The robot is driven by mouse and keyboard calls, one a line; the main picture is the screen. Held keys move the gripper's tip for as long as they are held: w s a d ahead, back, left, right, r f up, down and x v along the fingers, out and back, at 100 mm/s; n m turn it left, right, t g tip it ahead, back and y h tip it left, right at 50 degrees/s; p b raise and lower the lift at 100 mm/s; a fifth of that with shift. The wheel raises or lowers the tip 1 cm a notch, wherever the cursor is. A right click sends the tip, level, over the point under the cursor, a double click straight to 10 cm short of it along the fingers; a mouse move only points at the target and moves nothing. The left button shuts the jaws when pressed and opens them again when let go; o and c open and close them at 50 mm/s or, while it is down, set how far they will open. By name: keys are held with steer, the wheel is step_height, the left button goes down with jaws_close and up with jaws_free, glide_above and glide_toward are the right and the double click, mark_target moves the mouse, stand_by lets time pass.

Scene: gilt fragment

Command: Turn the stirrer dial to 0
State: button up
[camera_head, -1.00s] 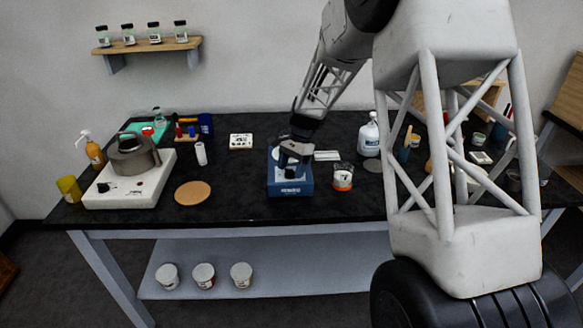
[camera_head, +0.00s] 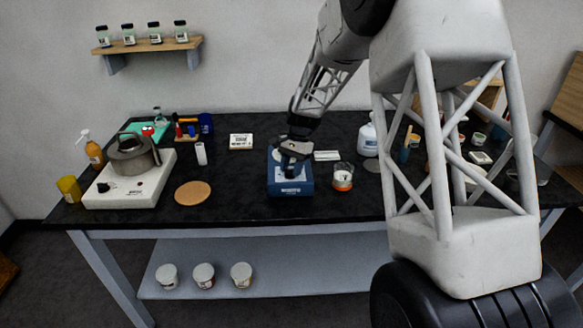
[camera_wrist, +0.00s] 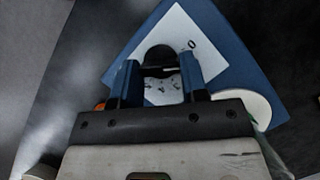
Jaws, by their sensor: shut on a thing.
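A blue stirrer box (camera_head: 291,188) stands on the black table near the middle, with light lettering on its front. In the wrist view the blue body (camera_wrist: 235,45) carries a white dial panel (camera_wrist: 205,52) with a printed 0 and other small marks. The round black dial (camera_wrist: 158,56) sits on this panel between my fingers. My gripper (camera_wrist: 160,76) is shut on the dial, with a blue-grey finger on each side. It also shows in the head view (camera_head: 290,172), over the box. The dial's pointer is hard to read, so I cannot tell its setting.
A small jar with an orange band (camera_head: 343,177) stands close right of the box. A cork mat (camera_head: 193,194) and a white hotplate (camera_head: 128,190) bearing a metal pot (camera_head: 133,157) are to the left. A white jug (camera_head: 369,140) stands behind right.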

steer(key=shift+a+n+g+h, duration=0.15)
steer(key=shift+n+h, duration=0.25)
steer(key=shift+n, duration=0.7)
steer(key=shift+d+n+g+h, duration=0.1)
steer(key=shift+n+g+h, duration=0.25)
steer(key=shift+n, duration=0.75)
steer(key=o, duration=0.9)
steer(key=shift+w+r, duration=0.1)
steer(key=shift+r, duration=0.05)
steer(key=shift+v, duration=3.75)
steer(key=shift+a, duration=0.1)
steer(key=shift+r, duration=0.1)
